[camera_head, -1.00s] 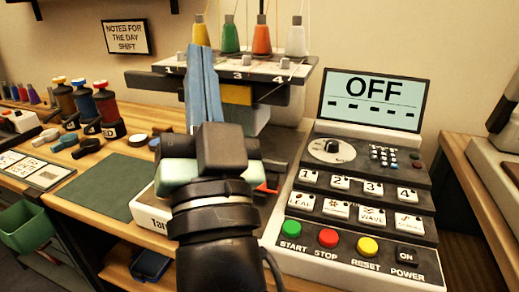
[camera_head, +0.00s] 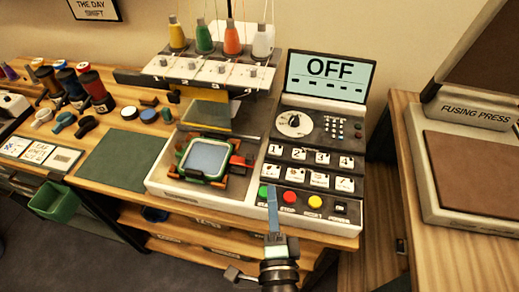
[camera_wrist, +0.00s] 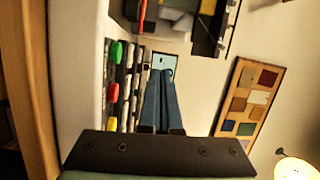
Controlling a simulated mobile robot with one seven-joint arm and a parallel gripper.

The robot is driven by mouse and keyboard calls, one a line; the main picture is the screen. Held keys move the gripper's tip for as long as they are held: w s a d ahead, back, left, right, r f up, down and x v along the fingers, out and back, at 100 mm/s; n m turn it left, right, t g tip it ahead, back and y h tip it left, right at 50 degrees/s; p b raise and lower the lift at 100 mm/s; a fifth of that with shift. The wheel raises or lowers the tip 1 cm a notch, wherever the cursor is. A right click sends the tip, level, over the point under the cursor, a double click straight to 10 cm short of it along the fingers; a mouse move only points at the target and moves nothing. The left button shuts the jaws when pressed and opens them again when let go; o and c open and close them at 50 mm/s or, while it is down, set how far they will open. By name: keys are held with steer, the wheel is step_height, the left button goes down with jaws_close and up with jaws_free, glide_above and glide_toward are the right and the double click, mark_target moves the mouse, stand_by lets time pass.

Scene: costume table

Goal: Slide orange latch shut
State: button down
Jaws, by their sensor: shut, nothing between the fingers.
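The embroidery machine's hoop frame (camera_head: 178,168) lies flat on the white machine bed, with a pale blue panel inside a green ring. A small red-orange piece, which looks like the latch (camera_head: 241,161), sits at its right side; its exact position is too small to tell. My gripper (camera_head: 271,190) is shut and empty, its blue fingers pointing up in front of the control panel by the START button. It is right of and nearer than the hoop, apart from the latch. In the wrist view the blue fingers (camera_wrist: 162,75) are together; I cannot make out the latch there.
The control panel (camera_head: 262,172) has several buttons and a screen (camera_head: 326,77) reading OFF. Thread cones (camera_head: 232,40) stand above the machine. A green mat (camera_head: 115,158) lies clear at left. A fusing press (camera_head: 470,150) stands on the right table.

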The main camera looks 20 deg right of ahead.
mark_target(260, 178)
steer(key=shift+s+d+f+m+g+p, duration=0.2)
steer(key=shift+s+f+m+p, duration=0.15)
steer(key=shift+s, duration=0.35)
steer(key=shift+s+d+f+m+g+p, duration=0.1)
steer(key=shift+s+d+f+m+p, duration=0.1)
steer(key=shift+s+f+m, duration=0.35)
steer(key=shift+r, duration=0.1)
steer(key=x, duration=0.9)
steer(key=shift+w+d+r, duration=0.1)
steer(key=shift+w+d, duration=0.05)
steer(key=shift+w, duration=0.25)
steer(key=shift+w+r+p, duration=0.1)
steer(key=shift+w+p, duration=0.1)
steer(key=shift+p, duration=0.45)
steer(key=a+p, duration=0.1)
steer(key=w+a+p, duration=0.1)
steer(key=shift+w+a, duration=0.2)
steer(key=shift+a, duration=0.1)
steer(key=shift+w+a+p, duration=0.2)
steer(key=shift+a+p, duration=0.1)
steer(key=shift+p, duration=0.15)
